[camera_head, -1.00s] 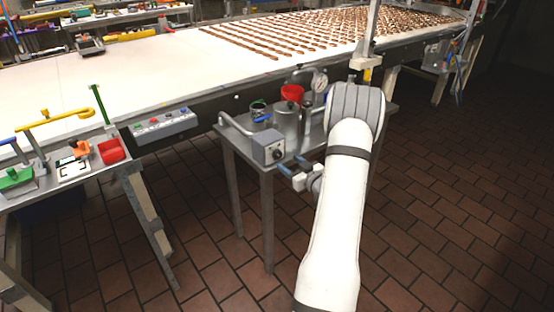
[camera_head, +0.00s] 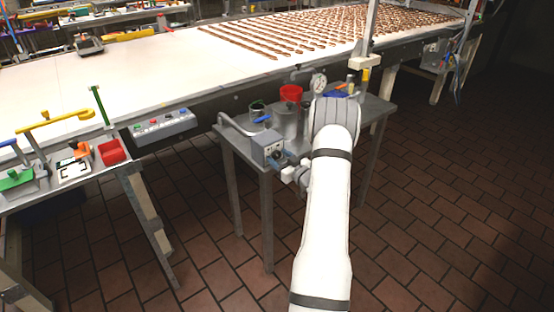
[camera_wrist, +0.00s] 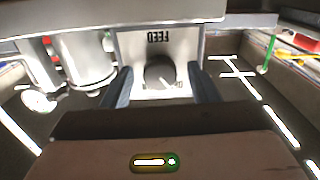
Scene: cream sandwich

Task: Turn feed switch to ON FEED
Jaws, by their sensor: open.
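The feed switch is a dark round knob (camera_wrist: 160,72) on the pale face of a small grey box (camera_head: 266,147) at the front left corner of the metal table. The word FEED shows upside down on the face in the wrist view. The knob's white mark points to the lower right there; the small position labels are too blurred to read. My gripper (camera_wrist: 161,84) is open, with one dark finger on each side of the knob. Gaps show between the fingers and the knob. In the head view my gripper (camera_head: 286,166) is right at the box face.
A bent grey pipe (camera_head: 234,126) runs to the box. A conveyor (camera_head: 120,75) runs behind. The floor in front is clear.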

